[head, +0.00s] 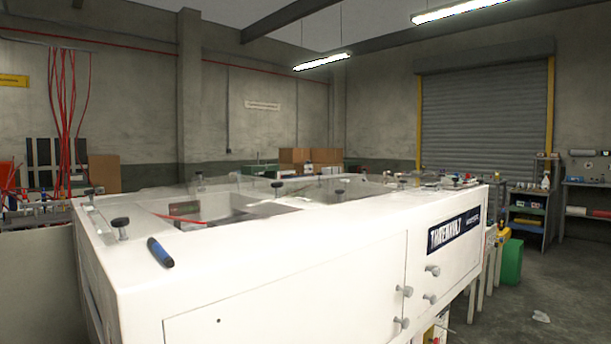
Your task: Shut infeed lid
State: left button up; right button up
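A large white machine (290,262) fills the lower left and middle of the head view. Its top has an opening (232,206) with a dark inside and a red strip across its left part. Clear see-through panels (262,187) with black knobs sit around the opening and farther along the top. Which panel is the infeed lid, and whether it is raised or flat, I cannot tell. One black knob (120,224) stands at the near left corner. Neither of my grippers is in view.
A blue and black marker-like object (160,252) lies on the machine's near top edge. Grey knobs (432,270) stick out from the front. A green bin (511,262) stands beyond the right end.

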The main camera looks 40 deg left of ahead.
aim_at(230, 186)
jog(key=i, duration=3.75)
jog(key=u, duration=4.4)
